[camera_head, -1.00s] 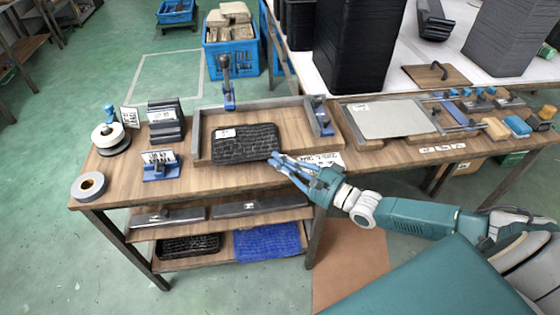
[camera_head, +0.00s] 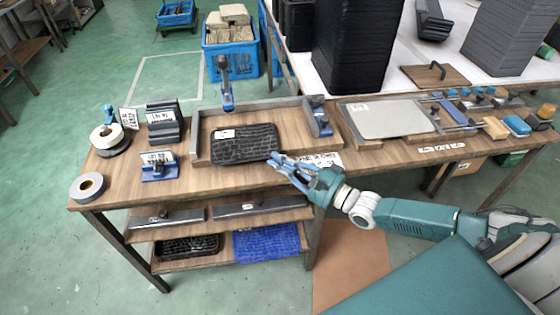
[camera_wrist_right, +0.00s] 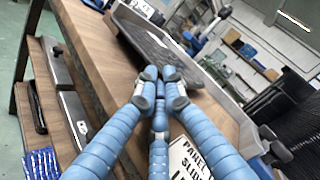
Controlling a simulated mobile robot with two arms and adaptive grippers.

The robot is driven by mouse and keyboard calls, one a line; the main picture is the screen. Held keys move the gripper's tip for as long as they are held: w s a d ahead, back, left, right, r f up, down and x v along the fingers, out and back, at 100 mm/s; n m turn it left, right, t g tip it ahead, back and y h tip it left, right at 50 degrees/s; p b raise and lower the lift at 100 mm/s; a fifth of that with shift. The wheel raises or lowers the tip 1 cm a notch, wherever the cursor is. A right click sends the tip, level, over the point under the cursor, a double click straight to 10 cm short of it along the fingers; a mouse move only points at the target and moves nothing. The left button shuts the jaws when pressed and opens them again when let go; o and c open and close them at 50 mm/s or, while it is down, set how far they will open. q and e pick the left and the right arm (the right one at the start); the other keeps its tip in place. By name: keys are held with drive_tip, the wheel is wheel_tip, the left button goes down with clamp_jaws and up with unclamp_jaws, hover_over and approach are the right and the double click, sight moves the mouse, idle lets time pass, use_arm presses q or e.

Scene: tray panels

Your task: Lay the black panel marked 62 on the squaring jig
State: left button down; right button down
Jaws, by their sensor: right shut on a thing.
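The black panel (camera_head: 245,145) with a textured top and a small white label is over the front left part of the squaring jig (camera_head: 290,122). The label is too small to read. The jig is a wooden board with raised metal rails at its left and back. My right gripper (camera_head: 277,162) is at the panel's front right corner, shut on its edge. In the right wrist view the fingertips (camera_wrist_right: 160,88) meet at the near edge of the panel (camera_wrist_right: 148,42). My left gripper is not in view.
A blue clamp (camera_head: 226,92) stands behind the jig and another blue fixture (camera_head: 320,116) at its right. A grey plate (camera_head: 390,119) lies to the right. A tape roll (camera_head: 87,187) and label stand (camera_head: 158,166) are at left. A printed card (camera_head: 322,160) lies near my right gripper.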

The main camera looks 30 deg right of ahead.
drive_tip(key=c, duration=1.8)
unclamp_jaws()
drive_tip(key=shift+s+d+f, duration=0.1)
drive_tip(key=shift+s+f, duration=0.05)
drive_tip(key=shift+f, duration=0.35)
drive_tip(key=shift+s+f, duration=0.15)
drive_tip(key=shift+f, duration=0.3)
drive_tip(key=shift+s+d+f, duration=0.15)
drive_tip(key=shift+s+d, duration=0.2)
drive_tip(key=shift+d, duration=0.05)
drive_tip(key=r+v, duration=0.1)
drive_tip(key=v, duration=0.6)
drive_tip(key=shift+r, duration=0.25)
drive_tip(key=shift+a+r, duration=0.1)
drive_tip(key=shift+r, duration=0.05)
